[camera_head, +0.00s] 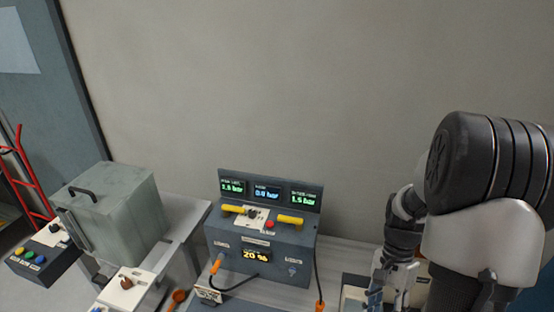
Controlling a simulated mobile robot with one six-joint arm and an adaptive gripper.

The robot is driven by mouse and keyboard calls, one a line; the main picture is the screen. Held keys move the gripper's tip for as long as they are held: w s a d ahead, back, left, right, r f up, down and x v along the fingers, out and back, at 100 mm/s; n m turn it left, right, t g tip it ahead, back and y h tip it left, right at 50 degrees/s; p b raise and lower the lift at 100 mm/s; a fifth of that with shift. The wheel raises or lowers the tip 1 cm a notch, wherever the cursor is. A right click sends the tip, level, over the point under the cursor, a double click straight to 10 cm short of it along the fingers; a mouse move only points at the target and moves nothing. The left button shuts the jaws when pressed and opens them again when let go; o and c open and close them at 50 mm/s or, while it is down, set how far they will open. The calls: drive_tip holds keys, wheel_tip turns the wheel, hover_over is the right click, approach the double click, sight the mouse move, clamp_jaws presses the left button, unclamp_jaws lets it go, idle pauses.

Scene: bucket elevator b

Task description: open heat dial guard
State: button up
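I cannot make out for certain which part is the heat dial guard. A brown knob on a cream plate (122,291) sits at the lower left, in front of a greenish translucent box (115,218) with a dark handle on its top. My gripper (383,290) is at the lower right, pointing down beside a cream-and-dark unit (352,293). It is well to the right of the box and the knob. Its fingers are small and partly cut by the bottom edge, so their opening is unclear.
A grey control console (262,262) with yellow handles, lit displays and cables stands in the middle. A button box (42,257) is at the far left, near a red hand truck (22,165). An orange-brown spoon-like object (177,297) lies left of the console. The wall behind is bare.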

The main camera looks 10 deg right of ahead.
drive_tip(key=w+d+f, duration=0.3)
drive_tip(key=w, duration=0.4)
drive_tip(key=w+d+f, duration=0.3)
drive_tip(key=w+d, duration=0.1)
drive_tip(key=w, duration=0.3)
drive_tip(key=shift+w+d+f, duration=0.25)
drive_tip(key=shift+d+f, duration=0.05)
